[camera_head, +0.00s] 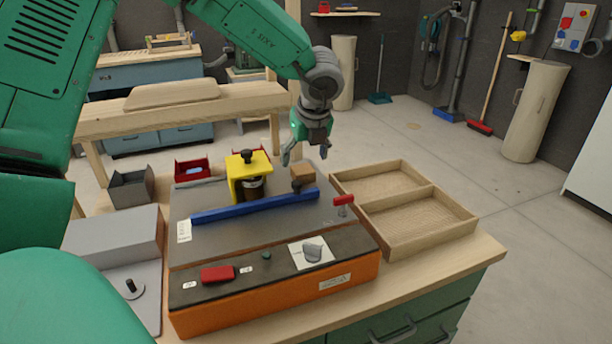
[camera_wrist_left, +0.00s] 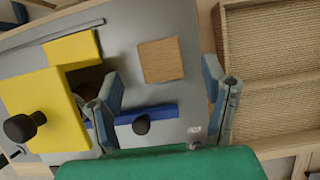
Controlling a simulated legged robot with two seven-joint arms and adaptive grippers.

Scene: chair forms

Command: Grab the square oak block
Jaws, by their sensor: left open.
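The square oak block (camera_head: 303,172) sits on the grey top of the orange-sided machine (camera_head: 280,290), just behind the blue bar (camera_head: 255,206). In the left wrist view the oak block (camera_wrist_left: 160,60) shows as a flat tan square on the grey surface. My left gripper (camera_head: 306,155) is open and empty, above and slightly behind the block. In the left wrist view its two fingers (camera_wrist_left: 164,85) are spread wide, with the block beyond them and between their lines. My right gripper is not in view.
A yellow guard (camera_head: 248,178) with a black knob stands left of the block. A red-handled lever (camera_head: 343,202) is to the right. A two-part wooden tray (camera_head: 445,212) lies right of the machine and looks empty. Red and grey bins (camera_head: 131,188) stand behind at the left.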

